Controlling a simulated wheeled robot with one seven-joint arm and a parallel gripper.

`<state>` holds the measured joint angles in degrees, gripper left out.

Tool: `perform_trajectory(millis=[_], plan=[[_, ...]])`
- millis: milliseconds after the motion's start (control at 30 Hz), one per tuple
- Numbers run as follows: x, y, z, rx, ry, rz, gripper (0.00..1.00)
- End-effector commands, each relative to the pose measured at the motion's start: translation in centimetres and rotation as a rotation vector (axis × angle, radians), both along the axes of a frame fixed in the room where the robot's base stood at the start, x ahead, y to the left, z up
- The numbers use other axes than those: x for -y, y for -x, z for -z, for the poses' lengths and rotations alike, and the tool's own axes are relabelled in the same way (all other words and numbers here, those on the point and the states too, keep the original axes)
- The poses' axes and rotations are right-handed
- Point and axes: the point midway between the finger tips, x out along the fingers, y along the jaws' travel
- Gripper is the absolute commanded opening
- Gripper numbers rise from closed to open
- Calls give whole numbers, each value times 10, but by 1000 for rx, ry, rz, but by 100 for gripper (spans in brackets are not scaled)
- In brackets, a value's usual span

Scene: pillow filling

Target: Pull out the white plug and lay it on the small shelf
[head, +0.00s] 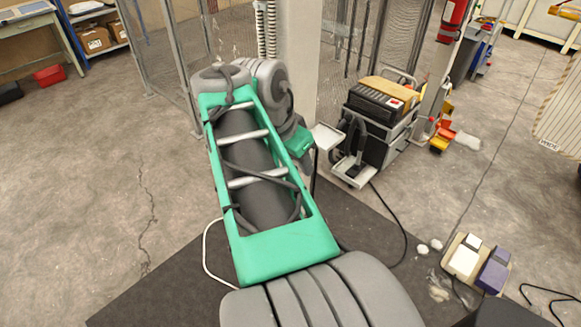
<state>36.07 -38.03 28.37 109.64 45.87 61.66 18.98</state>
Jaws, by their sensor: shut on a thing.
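My green and grey arm fills the middle of the head view. Its far end bends down behind the long green link, and my gripper is hidden there. I cannot make out the white plug. A small white shelf (326,136) shows just right of the arm's far end, with a dark post below it. Its visible top looks bare. Right of it is the filling machine (380,122), dark and grey with a tan top. A black upright part (356,145) stands at its front above a light tray (353,173).
A pale pillar (302,60) and mesh fencing stand behind the arm. Pedals (478,262) and white tufts (430,247) lie on the floor at lower right. A black cable runs down from the machine.

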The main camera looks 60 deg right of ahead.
Motion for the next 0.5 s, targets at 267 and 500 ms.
perform_trajectory(millis=[267,500], plan=[[26,3,6,0,1,2,0],[48,5,9,0,1,2,0]])
